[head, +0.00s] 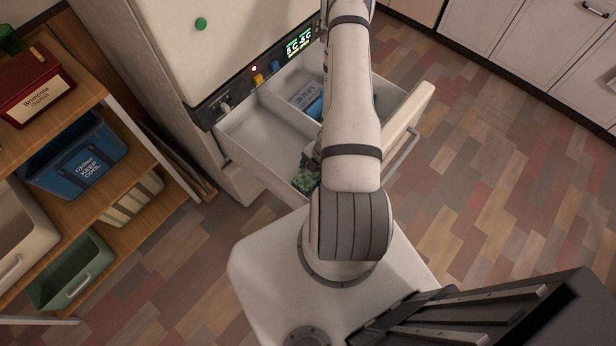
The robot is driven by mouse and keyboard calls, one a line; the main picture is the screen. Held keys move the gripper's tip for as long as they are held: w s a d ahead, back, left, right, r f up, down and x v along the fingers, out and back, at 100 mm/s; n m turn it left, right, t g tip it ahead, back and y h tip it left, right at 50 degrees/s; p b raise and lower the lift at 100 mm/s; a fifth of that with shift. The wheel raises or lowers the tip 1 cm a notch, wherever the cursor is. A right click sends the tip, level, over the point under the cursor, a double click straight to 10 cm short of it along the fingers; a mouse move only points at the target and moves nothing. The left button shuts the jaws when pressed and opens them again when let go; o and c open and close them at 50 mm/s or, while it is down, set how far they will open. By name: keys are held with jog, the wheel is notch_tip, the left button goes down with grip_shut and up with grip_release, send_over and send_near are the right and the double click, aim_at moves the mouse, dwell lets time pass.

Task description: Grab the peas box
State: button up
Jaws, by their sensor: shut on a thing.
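The peas box (304,182) seems to be the small green box just left of my forearm, over the near part of the open drawer (240,132). Its label is too small to read and my arm covers its right side. My gripper (309,166) is mostly hidden behind my arm. Its dark part shows at the green box and it is shut on it. I cannot tell whether the box touches the drawer floor.
A white packet with a blue part (303,97) lies in the drawer's far compartment. The drawer's front (408,122) is to the right. The cabinet (150,50) with a lit display is behind. Shelves (130,210) with bins stand left. The floor at right is clear.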

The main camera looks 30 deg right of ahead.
jog(key=shift+c, duration=1)
